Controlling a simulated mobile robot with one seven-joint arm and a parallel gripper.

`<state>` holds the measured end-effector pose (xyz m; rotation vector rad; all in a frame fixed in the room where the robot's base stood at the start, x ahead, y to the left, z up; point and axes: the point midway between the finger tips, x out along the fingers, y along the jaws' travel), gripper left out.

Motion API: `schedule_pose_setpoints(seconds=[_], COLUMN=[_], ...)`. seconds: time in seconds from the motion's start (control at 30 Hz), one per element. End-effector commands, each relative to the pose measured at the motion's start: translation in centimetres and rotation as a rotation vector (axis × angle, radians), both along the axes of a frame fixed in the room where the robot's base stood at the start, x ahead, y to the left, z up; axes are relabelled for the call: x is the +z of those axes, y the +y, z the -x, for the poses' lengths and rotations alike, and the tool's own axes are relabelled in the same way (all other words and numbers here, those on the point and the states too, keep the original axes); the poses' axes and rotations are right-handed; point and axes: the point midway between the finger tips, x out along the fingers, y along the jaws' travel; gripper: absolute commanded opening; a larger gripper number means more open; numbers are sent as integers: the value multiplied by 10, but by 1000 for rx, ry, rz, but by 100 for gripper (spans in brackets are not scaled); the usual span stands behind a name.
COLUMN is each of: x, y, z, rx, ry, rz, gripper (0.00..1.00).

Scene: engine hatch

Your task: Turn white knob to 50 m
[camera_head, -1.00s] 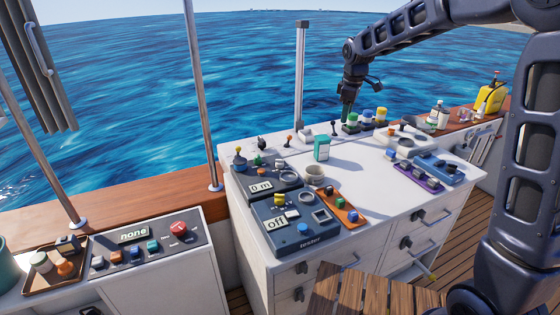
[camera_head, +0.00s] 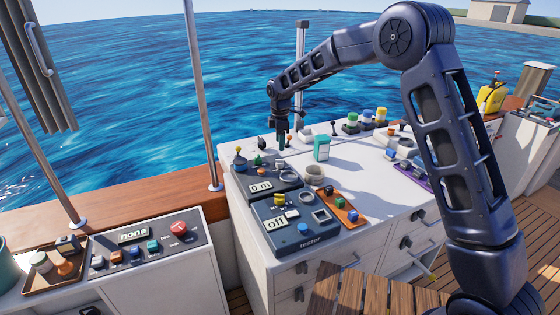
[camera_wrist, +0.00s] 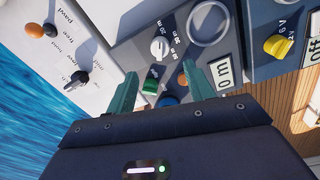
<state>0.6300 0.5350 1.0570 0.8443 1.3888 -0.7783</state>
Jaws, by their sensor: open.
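The white knob (camera_wrist: 160,48) sits on a dark panel, with printed metre marks beside it, in the wrist view. The panel's display (camera_head: 261,187) reads "0 m", and this display also shows in the wrist view (camera_wrist: 223,72). My gripper (camera_wrist: 159,69) is open and empty, its two teal fingers spread on either side of the knob's line and just short of it. In the head view my gripper (camera_head: 283,143) hangs over the back of this panel. I cannot tell its exact height above the panel.
Green (camera_wrist: 150,86), orange and blue controls lie between my fingers. A black lever (camera_wrist: 76,80) and an orange knob (camera_wrist: 34,30) stand to the left. A yellow knob (camera_wrist: 277,45) is on the tester panel. A teal-white box (camera_head: 322,148) stands right of my gripper.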

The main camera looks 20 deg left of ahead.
Motion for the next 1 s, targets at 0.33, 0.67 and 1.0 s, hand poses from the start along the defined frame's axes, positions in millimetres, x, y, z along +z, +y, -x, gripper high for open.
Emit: schedule_pose_setpoints(seconds=[0.33,0.67,1.0], x=[-58,-93,-95], y=[1,2,2], z=[-2,-3,-4], rx=[-1,0,-1], ry=[1,0,-1], rz=[2,0,-1], gripper=[53,53,53])
